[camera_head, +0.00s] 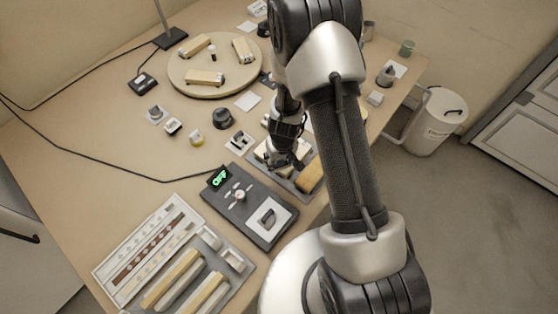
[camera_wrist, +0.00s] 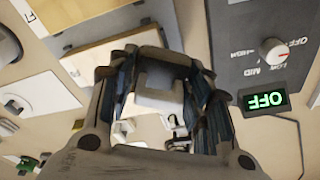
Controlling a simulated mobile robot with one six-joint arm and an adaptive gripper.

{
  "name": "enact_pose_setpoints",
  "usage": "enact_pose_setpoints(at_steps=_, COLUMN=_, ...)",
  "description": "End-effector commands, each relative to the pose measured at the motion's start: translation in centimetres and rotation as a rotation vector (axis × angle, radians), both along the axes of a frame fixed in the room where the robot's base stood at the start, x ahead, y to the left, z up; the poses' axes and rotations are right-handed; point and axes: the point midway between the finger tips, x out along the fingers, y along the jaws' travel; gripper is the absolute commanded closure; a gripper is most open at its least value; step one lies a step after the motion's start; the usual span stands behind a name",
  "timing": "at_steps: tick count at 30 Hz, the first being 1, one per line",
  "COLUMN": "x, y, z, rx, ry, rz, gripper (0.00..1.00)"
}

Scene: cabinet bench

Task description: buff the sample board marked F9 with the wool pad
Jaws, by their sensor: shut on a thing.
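My gripper (camera_head: 285,158) is low over the bench, beside a grey tray (camera_head: 308,196). In the wrist view its fingers (camera_wrist: 165,95) are closed around a pale grey block-like part (camera_wrist: 160,88). I cannot tell from its underside whether it is the wool pad. A wood-coloured board (camera_wrist: 98,62) lies just beyond the fingers, and a tan block (camera_head: 310,175) is at the tray's right side in the head view. My arm hides part of the tray. No F9 mark is readable on any board.
A control box (camera_head: 265,222) with a knob and a green OFF display stands in front. A rack (camera_head: 232,285) with long blocks is at the front left. A round turntable (camera_head: 215,85) holds several blocks. Small handled items stand mid-bench. A white bin (camera_head: 437,120) is right of the bench.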

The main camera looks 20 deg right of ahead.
Motion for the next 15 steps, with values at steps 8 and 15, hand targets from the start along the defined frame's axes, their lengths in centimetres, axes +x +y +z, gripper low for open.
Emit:
enact_pose_setpoints(at_steps=8, x=-0.1, y=-0.3, z=2.9, rx=0.0, ry=0.0, rz=0.001, gripper=0.8)
enact_pose_setpoints(at_steps=15, x=-0.1, y=-0.4, z=3.9, rx=0.001, ry=0.001, rz=0.001, gripper=0.8)
